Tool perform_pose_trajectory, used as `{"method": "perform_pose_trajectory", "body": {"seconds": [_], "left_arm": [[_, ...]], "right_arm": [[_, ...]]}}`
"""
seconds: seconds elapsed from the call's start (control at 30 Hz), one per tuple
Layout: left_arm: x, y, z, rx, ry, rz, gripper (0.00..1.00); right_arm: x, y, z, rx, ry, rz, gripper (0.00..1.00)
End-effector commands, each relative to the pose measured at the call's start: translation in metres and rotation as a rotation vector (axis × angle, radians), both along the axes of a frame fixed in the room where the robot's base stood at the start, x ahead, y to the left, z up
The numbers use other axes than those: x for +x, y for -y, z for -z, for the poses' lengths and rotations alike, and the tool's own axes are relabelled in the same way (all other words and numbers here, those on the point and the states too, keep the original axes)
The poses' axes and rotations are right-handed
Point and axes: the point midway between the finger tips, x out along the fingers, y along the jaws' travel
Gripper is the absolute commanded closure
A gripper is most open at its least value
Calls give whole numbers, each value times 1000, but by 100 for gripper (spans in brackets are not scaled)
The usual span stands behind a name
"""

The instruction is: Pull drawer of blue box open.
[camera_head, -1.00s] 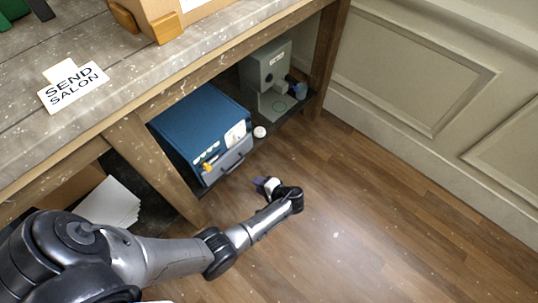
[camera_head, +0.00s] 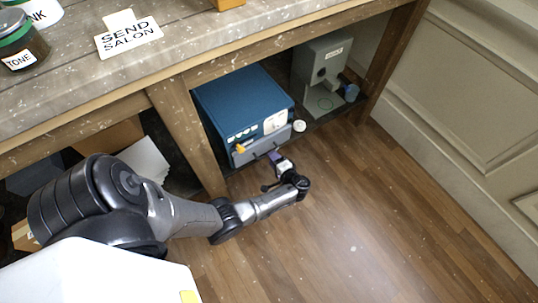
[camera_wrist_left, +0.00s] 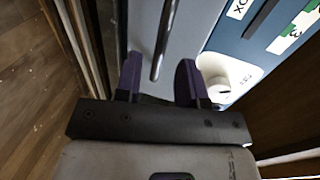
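The blue box (camera_head: 240,98) sits on the low shelf under the console. Its grey drawer front (camera_head: 244,156) is at the lower front and looks closed. The drawer's bar handle (camera_wrist_left: 165,35) runs up the left wrist view. My left gripper (camera_head: 277,158) is just in front of the drawer in the head view. In the left wrist view its purple fingers (camera_wrist_left: 160,72) are apart, with the handle's near end appearing between them. I cannot tell whether either finger touches the handle. My right gripper is not in view.
A grey-green machine (camera_head: 321,75) stands right of the box, with a small white round thing (camera_head: 299,126) between. A wooden console leg (camera_head: 190,135) stands close left. White papers (camera_head: 147,160) lie further left. The wooden floor (camera_head: 370,235) in front is clear.

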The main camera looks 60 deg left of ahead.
Motion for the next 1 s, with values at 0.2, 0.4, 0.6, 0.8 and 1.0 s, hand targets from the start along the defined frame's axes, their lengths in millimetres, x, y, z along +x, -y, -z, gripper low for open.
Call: {"method": "perform_pose_trajectory", "body": {"seconds": [0.2, 0.4, 0.6, 0.8, 1.0], "left_arm": [[-2, -26, 7, 0, 0, 0, 64], [-2, -38, 8, 0, 0, 0, 64], [-3, -39, 8, -1, 0, 0, 64], [-3, -39, 8, -1, 0, 0, 68], [-2, -39, 8, -1, 0, 0, 87]], "right_arm": [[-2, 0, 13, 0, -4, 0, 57], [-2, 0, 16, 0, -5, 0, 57], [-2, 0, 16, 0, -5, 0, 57], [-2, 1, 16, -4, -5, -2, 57], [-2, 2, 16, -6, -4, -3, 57]]}}
